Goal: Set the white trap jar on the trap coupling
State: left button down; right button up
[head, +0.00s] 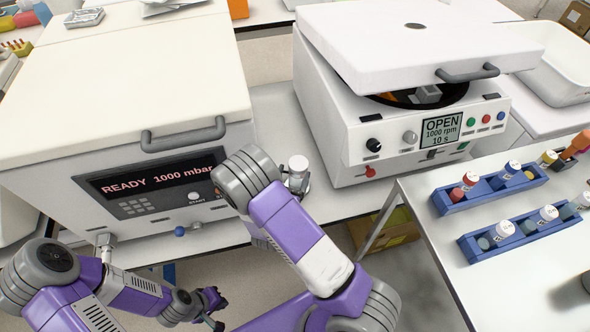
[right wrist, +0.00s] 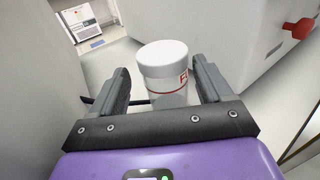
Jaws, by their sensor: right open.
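The white trap jar (head: 298,163) stands between the vacuum unit and the centrifuge in the head view. In the right wrist view the jar (right wrist: 164,62) has a white lid and red lettering on its side. My right gripper (right wrist: 162,88) is open, with one finger on each side of the jar and gaps showing beside it. My right arm hides much of this spot in the head view. A small metal fitting (head: 104,243) at the vacuum unit's lower left may be the trap coupling; I cannot be sure. My left gripper (head: 213,307) is low at the bottom, away from the jar; its opening is unclear.
The vacuum unit (head: 110,95) reads READY 1000 mbar and has a blue-knobbed valve (head: 180,230) at its front. The open-lidded centrifuge (head: 345,125) stands right of the jar. Blue racks (head: 480,193) with vials occupy the right table. A floor gap lies between the benches.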

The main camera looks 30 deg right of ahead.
jog(key=shift+v, duration=2.35)
